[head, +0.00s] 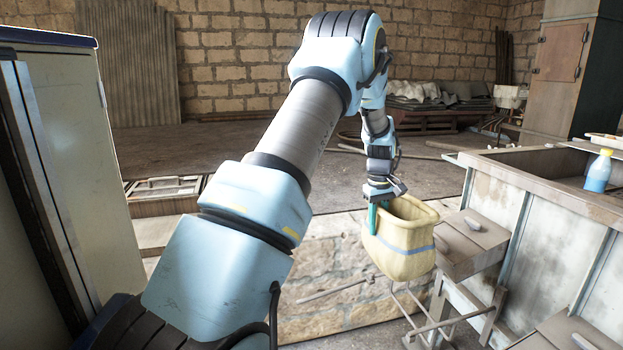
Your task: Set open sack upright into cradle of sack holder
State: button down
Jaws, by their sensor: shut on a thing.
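The open sack (402,252) is pale yellow with a blue stripe, and its mouth faces up. My gripper (379,205) is shut on the sack's left rim, with a teal finger showing against its side. The sack hangs roughly upright, tilted a little. A thin metal frame (428,326), which looks like the sack holder, stands below it. The sack's bottom is close to the top of this frame in the picture. I cannot tell whether they touch. The cradle is partly hidden behind the sack.
A weathered bench (545,180) with grey side panels stands close on the right, with a blue bottle (598,172) on it. A small ledge (470,240) juts out beside the sack. A tall cabinet (75,150) stands at the left. Open floor (250,150) lies behind.

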jog(key=s+a+f+m+b, duration=0.1)
jog(key=s+a+f, duration=0.1)
jog(key=a+f, duration=0.45)
jog(key=s+a+f+m, duration=0.15)
jog(key=a+f, duration=0.25)
jog(key=a, duration=0.5)
jog(key=s+a+f, duration=0.3)
jog(key=s+a, duration=0.2)
jog(key=a, duration=0.1)
jog(key=s+a+f+m+b, duration=0.1)
jog(key=s+a+f, duration=0.2)
jog(key=s+a, duration=0.2)
jog(key=shift+s+a+f, duration=0.35)
jog(key=shift+s+a, duration=0.05)
jog(key=shift+a, duration=0.55)
